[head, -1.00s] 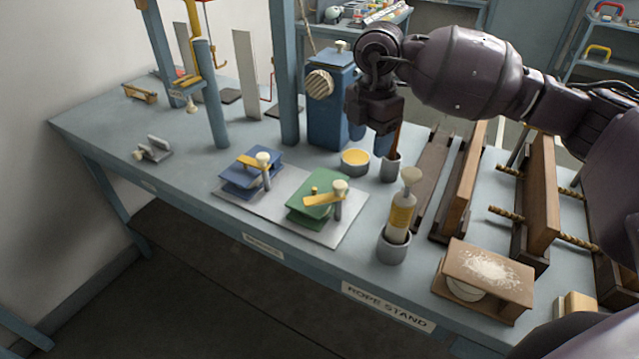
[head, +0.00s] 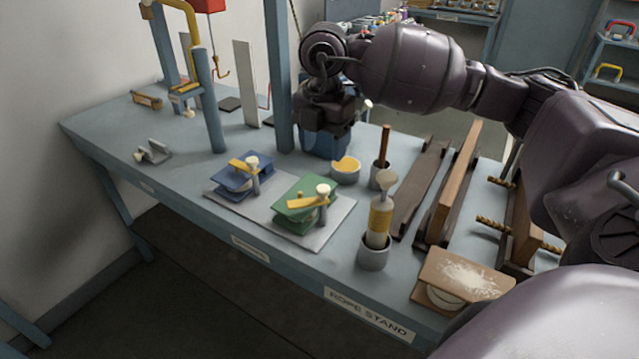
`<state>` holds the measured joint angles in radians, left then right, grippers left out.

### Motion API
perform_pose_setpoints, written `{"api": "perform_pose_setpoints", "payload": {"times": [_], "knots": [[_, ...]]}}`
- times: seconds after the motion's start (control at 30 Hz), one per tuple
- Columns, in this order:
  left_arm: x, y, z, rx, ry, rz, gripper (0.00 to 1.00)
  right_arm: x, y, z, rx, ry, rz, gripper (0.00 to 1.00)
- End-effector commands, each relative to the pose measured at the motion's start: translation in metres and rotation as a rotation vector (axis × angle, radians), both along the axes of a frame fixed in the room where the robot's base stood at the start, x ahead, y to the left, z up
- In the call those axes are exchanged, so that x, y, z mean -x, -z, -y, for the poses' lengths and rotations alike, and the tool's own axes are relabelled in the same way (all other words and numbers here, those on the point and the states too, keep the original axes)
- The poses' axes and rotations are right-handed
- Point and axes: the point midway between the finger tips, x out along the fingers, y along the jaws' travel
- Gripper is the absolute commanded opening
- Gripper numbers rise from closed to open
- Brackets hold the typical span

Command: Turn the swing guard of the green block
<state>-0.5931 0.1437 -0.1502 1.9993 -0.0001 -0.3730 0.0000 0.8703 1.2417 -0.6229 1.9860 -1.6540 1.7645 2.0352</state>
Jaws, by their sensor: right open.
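The green block (head: 290,211) sits on a pale grey plate (head: 341,218) near the front of the table. Its yellow swing guard (head: 306,202) lies across the top, beside a grey post with a cream knob (head: 323,190). A blue block (head: 232,185) with a similar yellow guard (head: 238,166) and cream knob sits to its left on the same plate. My left gripper is out of view.
Behind the green block stand a yellow-filled cup (head: 345,170) and a cup with a brown stick (head: 380,178). A blue-grey post (head: 279,80) rises behind the plate. Wooden rails (head: 450,190) lie further right.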

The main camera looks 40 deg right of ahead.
Motion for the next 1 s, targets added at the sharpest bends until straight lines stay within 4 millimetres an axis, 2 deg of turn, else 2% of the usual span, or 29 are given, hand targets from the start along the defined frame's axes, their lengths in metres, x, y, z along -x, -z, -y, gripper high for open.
{"api": "perform_pose_setpoints", "payload": {"times": [0.3, 0.5, 0.7, 1.0], "knots": [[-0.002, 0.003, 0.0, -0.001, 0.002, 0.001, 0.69, 0.0, 0.057, 0.0, 0.0, 0.001, -0.004, 0.56], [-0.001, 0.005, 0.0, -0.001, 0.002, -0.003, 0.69, 0.0, 0.082, 0.0, -0.001, 0.001, -0.003, 0.56], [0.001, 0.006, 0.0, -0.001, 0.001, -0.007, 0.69, 0.0, 0.092, 0.0, 0.0, 0.001, -0.001, 0.56], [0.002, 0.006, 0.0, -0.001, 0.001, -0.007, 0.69, 0.0, 0.093, 0.0, 0.0, 0.001, 0.0, 0.55]]}}
